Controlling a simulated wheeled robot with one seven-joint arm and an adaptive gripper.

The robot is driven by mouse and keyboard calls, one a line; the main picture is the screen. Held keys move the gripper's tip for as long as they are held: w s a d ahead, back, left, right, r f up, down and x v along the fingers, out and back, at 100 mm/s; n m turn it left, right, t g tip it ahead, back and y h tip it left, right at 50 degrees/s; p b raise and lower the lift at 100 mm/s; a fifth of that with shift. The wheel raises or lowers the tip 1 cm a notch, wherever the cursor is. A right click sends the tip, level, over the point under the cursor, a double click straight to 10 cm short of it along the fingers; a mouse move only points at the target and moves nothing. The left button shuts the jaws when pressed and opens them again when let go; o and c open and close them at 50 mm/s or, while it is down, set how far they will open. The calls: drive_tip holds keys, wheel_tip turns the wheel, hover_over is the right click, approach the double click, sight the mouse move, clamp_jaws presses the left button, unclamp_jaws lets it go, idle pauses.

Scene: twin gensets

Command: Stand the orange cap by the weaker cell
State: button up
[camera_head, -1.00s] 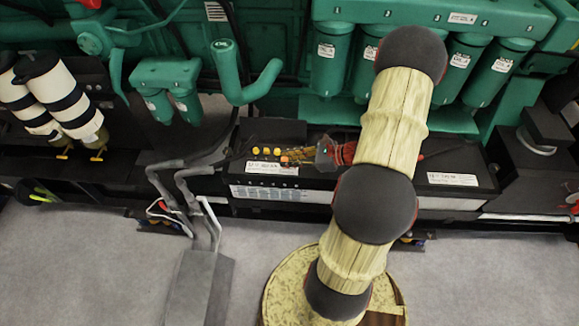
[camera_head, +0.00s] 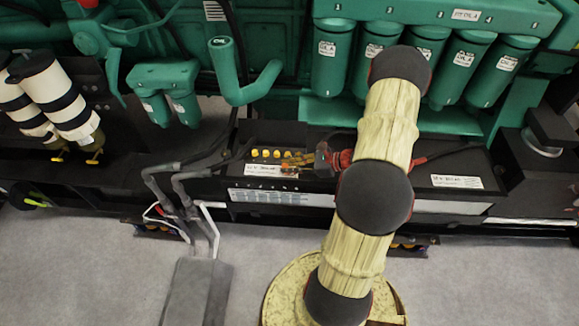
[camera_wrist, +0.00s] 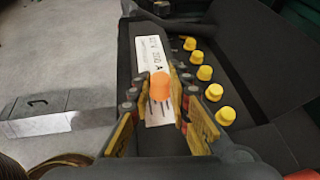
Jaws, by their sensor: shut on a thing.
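My gripper (camera_wrist: 160,93) is shut on the orange cap (camera_wrist: 160,86), which shows between the fingertips in the wrist view. The cap is over the white label (camera_wrist: 152,72) of a black battery (camera_head: 330,188). A row of several yellow caps (camera_wrist: 205,73) stands on the battery top, to the right of the orange cap in the wrist view. The row also shows in the head view (camera_head: 265,153), left of my gripper (camera_head: 292,161). I cannot tell whether the orange cap touches the battery. I see nothing that marks which cell is weaker.
Green filters (camera_head: 329,60) hang behind the battery, and a green pipe (camera_head: 240,85) rises behind its left part. Grey cables (camera_head: 180,195) run at its left end. A second white label (camera_head: 457,181) is on the battery's right part. Open grey floor (camera_head: 90,265) lies in front.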

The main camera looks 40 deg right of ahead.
drive_tip(key=shift+f, duration=0.2)
drive_tip(key=o, duration=0.9)
drive_tip(key=shift+o, duration=0.3)
drive_tip(key=shift+r, duration=0.15)
